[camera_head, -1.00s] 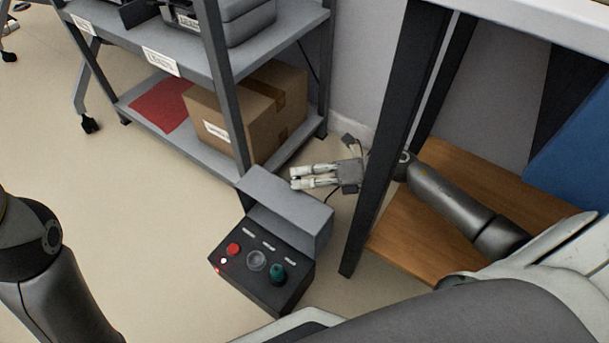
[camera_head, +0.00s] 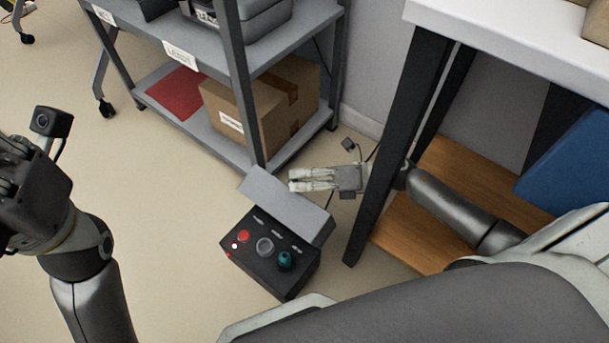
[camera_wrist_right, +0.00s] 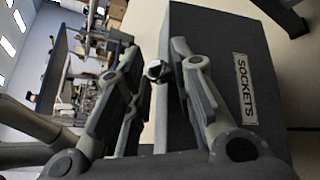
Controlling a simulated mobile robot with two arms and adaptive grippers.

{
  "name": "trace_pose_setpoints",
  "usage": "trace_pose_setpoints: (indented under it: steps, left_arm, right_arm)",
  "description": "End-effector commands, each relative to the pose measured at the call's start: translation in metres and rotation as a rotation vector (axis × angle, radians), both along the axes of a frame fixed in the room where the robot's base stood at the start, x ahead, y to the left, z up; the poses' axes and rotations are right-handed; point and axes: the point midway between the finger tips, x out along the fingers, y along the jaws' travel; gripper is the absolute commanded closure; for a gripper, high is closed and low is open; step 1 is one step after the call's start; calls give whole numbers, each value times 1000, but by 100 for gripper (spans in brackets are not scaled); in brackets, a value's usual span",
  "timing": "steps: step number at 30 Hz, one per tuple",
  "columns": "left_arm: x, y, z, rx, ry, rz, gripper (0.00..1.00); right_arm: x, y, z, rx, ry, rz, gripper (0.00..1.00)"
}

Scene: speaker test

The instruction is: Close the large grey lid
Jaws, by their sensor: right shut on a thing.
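The large grey lid (camera_head: 284,207) stands tilted open at the back of a dark box (camera_head: 270,252) with red, clear and teal controls on top, in the head view. My right gripper (camera_head: 293,181) is at the lid's upper edge, its fingers closed together on it. In the right wrist view, the fingers (camera_wrist_right: 153,60) are beside a dark grey panel (camera_wrist_right: 220,45) labelled SOCKETS, seemingly the lid's outer face; the exact contact is hard to see. My left gripper (camera_head: 18,190) is raised at the left edge, partly cut off, away from the box.
A grey shelf unit (camera_head: 225,165) with a cardboard box (camera_head: 265,105) and a red sheet (camera_head: 174,93) stands behind. A table with dark legs (camera_head: 400,140) stands right; my right arm passes behind its front leg. Floor (camera_head: 160,230) left of the box is clear.

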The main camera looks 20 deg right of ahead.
Motion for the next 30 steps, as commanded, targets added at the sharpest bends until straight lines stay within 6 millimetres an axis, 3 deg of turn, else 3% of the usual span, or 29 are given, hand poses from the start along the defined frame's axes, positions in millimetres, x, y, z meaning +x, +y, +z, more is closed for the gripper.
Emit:
trace_pose_setpoints:
  steps: [1, 2, 6, 23, 30]
  left_arm:
    - [0, 0, 0, 0, 0, 0, 100]
    - [0, 0, 0, 0, 0, 0, 100]
    - [0, 0, 0, 0, 0, 0, 100]
    - [0, 0, 0, 1, -1, 0, 100]
    - [0, 0, -18, 1, -1, 0, 100]
  right_arm:
    - [-1, 4, 2, 15, 5, 5, 100]
    - [-1, 4, 2, 15, 5, 5, 74]
    - [-1, 3, 2, 10, 3, 3, 58]
    - [0, 0, 0, 2, 0, 0, 58]
    - [8, -12, -9, 0, -2, -1, 58]
